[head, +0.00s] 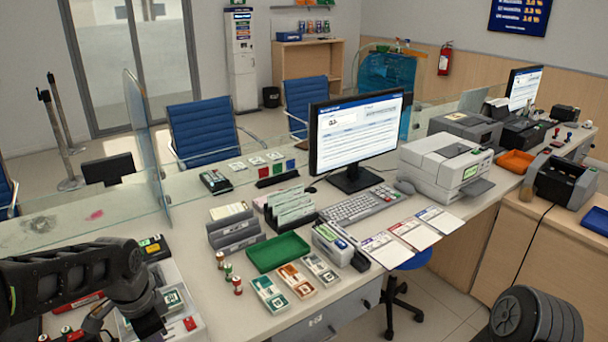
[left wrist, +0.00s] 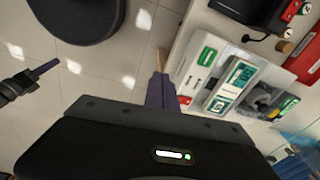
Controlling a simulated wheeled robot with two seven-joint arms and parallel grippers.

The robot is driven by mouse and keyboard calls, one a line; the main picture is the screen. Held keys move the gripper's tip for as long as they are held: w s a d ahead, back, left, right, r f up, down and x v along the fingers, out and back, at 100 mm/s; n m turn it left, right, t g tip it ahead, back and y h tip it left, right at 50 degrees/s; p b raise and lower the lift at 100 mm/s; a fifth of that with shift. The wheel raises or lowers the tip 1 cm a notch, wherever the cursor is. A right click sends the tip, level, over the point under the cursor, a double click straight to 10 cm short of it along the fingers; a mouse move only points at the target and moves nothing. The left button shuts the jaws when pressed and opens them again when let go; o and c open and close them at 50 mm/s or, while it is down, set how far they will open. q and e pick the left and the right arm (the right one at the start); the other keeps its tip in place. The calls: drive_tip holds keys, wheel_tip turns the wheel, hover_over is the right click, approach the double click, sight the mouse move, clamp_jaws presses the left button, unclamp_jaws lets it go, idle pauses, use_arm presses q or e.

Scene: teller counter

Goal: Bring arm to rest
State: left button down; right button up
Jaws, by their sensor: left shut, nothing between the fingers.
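My left arm (head: 70,280) comes in from the left in the head view, with its wrist bent down over the near left end of the counter. In the left wrist view my left gripper (left wrist: 160,88) has its fingers together, with nothing between them. They point past the counter's edge, with floor to one side and a tray of small goods (left wrist: 210,75) to the other. At the left of that view a dark part with a slim finger-like tip may be my right gripper (left wrist: 45,68); its jaw state is unclear. The head view does not show that gripper.
The counter holds a green tray (head: 278,252), banknote bundles (head: 270,294), card racks (head: 234,228), a monitor (head: 357,135), a keyboard (head: 358,206) and a printer (head: 445,165). A glass screen (head: 147,140) stands at the left. A blue stool (head: 415,260) is below the front edge.

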use_arm(q)
drive_tip(key=w+d+f+n+t+h, duration=0.25)
drive_tip(key=w+d+f+n, duration=0.4)
drive_tip(key=d+f, duration=0.45)
drive_tip(key=s+d+f+n+g, duration=0.1)
drive_tip(key=s+d+f, duration=0.3)
drive_tip(key=s+f, duration=0.2)
drive_tip(key=s+d+f+n+g+h, duration=0.1)
drive_tip(key=s+d+f+n, duration=0.1)
drive_tip(key=s+d+f, duration=0.3)
drive_tip(key=s+d+f+n+g, duration=0.1)
drive_tip(key=s+d+f, duration=0.3)
drive_tip(key=s+f, duration=0.4)
drive_tip(key=s, duration=0.4)
drive_tip(key=shift+d+f+n, duration=0.2)
drive_tip(key=shift+f+n, duration=0.05)
drive_tip(key=shift+n, duration=0.1)
